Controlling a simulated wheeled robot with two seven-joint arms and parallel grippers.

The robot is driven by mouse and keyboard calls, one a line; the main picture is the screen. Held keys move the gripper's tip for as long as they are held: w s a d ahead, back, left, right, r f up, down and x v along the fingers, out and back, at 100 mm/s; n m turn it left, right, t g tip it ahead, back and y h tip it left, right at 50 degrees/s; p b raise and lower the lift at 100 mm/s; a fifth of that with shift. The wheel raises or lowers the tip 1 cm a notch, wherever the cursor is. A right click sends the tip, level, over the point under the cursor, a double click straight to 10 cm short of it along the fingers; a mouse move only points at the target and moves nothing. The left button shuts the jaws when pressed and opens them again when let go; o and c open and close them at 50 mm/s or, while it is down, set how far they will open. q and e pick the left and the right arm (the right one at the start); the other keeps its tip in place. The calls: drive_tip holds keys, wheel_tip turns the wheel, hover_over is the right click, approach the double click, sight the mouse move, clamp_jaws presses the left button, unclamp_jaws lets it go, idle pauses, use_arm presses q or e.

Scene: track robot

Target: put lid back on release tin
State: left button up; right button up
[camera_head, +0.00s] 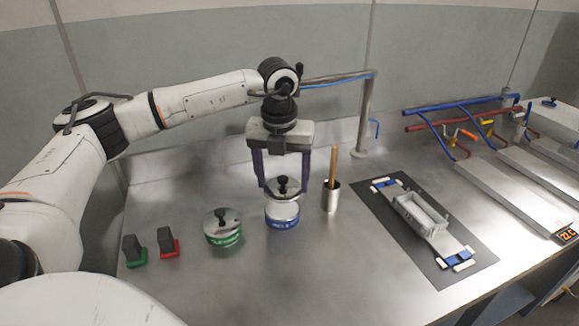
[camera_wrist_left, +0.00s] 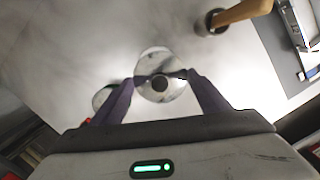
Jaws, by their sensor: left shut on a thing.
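A silver round lid with a black knob (camera_head: 282,190) is directly over the silver tin with a blue label band (camera_head: 282,219). The label is too small to read. My right gripper is not in view.
A green-banded tin (camera_head: 223,236) with a black-knobbed lid stands left of the blue one. Green and red based dark blocks (camera_head: 135,250) (camera_head: 167,243) are farther left. A metal cup (camera_head: 331,197) with a wooden handle stands close right.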

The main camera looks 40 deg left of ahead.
sight(281, 189)
use_arm(q)
drive_tip(key=shift+w+a+r+n, duration=0.1)
drive_tip(key=shift+w+a+n, duration=0.3)
drive_tip(key=shift+n, duration=0.4)
drive_tip(key=shift+s+a, duration=0.1)
drive_tip(key=shift+s+f+b, duration=0.1)
drive_tip(key=shift+f+b, duration=0.6)
drive_tip(key=shift+f, duration=0.25)
drive_tip(key=shift+f+b, duration=1.55)
drive_tip(key=shift+f, duration=0.7)
drive_tip(key=shift+f, duration=0.15)
drive_tip(key=o, duration=1.4)
drive_tip(key=shift+c, duration=0.2)
